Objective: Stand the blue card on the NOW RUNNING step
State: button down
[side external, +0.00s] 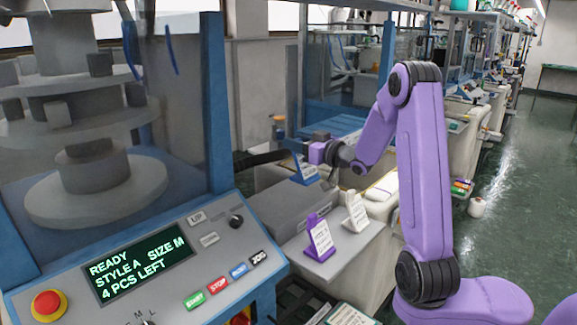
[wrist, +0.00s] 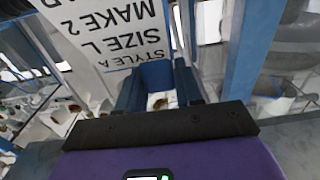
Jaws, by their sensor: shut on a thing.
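The blue card (side external: 304,170) is a blue stand with a white printed face. My gripper (side external: 322,155) is shut on it, near the back end of the grey stepped stand (side external: 285,205). In the wrist view the card (wrist: 100,35) shows upside-down print reading STYLE A, SIZE L, MAKE 2; its blue part is between my fingers (wrist: 158,92). The card's bottom is close to the stand's upper step; I cannot tell whether it touches. A small label on the stand's side is too small to read, so I cannot tell which step is NOW RUNNING.
A purple card (side external: 320,240) and a white card (side external: 355,212) stand on the lower front step. The machine panel (side external: 150,270) at the left reads READY, STYLE A, SIZE M, 4 PCS LEFT. The upper step's front part looks clear.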

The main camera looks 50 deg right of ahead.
jog(key=w+f, duration=0.4)
jog(key=f, duration=0.4)
jog(key=shift+d, duration=0.45)
jog(key=shift+f, duration=0.1)
jog(key=shift+f, duration=0.1)
jog(key=c, duration=0.7)
grip_release()
jog(key=shift+c, duration=0.2)
